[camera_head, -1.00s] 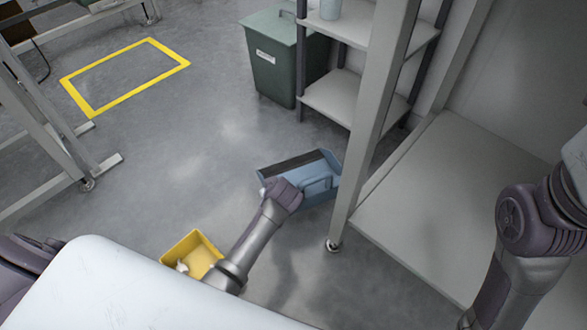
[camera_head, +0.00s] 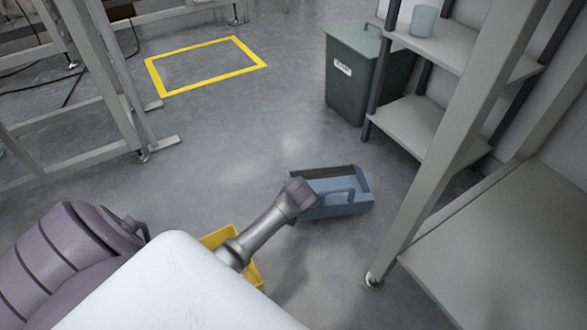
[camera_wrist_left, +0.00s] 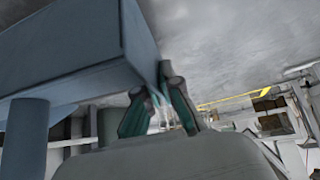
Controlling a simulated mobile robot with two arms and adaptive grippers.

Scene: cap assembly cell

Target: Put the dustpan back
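The dustpan (camera_head: 338,200) is a blue open tray with a dark strip along its far side and a looped handle. It is at the middle of the head view. My left gripper (camera_head: 297,195) is at its near left corner. In the left wrist view the dustpan (camera_wrist_left: 70,55) fills the upper left, and the tips of my left gripper (camera_wrist_left: 161,88) come close together at the end of its wall. They seem shut on that edge. The contact is partly hidden, and I cannot tell whether the dustpan touches the floor. My right gripper is out of view.
A yellow tray (camera_head: 252,268) is partly behind my left arm. A shelf unit (camera_head: 408,118) and a green bin (camera_head: 352,80) stand beyond, to the right. A yellow rectangle (camera_head: 200,88) marks the floor. Open floor lies left of the dustpan.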

